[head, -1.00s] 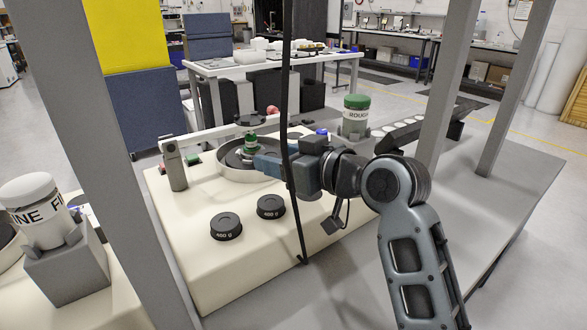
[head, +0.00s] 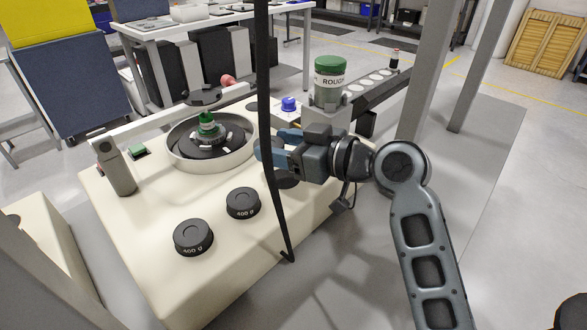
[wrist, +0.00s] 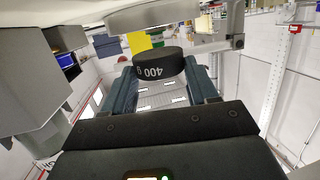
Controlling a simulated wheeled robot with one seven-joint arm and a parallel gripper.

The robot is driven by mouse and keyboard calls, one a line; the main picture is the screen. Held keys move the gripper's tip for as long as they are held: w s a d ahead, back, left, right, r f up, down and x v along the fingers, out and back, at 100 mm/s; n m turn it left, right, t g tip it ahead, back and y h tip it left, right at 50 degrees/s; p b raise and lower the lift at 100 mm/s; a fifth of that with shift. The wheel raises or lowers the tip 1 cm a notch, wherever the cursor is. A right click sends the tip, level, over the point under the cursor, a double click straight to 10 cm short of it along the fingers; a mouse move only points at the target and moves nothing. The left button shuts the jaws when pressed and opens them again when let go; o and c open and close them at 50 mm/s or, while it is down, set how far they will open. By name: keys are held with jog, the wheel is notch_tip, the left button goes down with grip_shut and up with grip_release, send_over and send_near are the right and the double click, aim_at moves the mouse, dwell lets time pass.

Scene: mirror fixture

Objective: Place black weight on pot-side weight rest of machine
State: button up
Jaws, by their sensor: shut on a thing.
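In the head view my gripper (head: 266,148) is beside the right edge of the machine's round bowl (head: 195,165), and a black post hides the fingertips and most or all of the held weight. The cream machine (head: 140,215) carries a pale arm across its back, with a black disc (head: 205,96) on it. I cannot tell which part is the pot-side weight rest.
Two black weights (head: 193,238) (head: 243,203) lie on the machine's front, and a dark disc (head: 288,180) shows below my gripper. A green-topped piece (head: 207,124) stands in the bowl. A green-lidded ROUGH pot (head: 329,80) is behind. The black post (head: 267,120) crosses in front.

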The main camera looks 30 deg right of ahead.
aim_at(296, 183)
jog(key=shift+s+d+f, duration=0.7)
jog(key=shift+s+d, duration=0.05)
jog(key=shift+d, duration=0.2)
jog(key=shift+f, duration=2)
jog(key=shift+f, duration=0.2)
jog(key=o, duration=1.4)
jog(key=shift+r, duration=0.15)
jog(key=shift+s+d, duration=0.1)
jog(key=shift+s, duration=0.05)
jog(key=b+v, duration=0.1)
jog(key=v, duration=1)
jog(key=shift+s+d+r, duration=0.15)
jog(key=shift+s, duration=0.15)
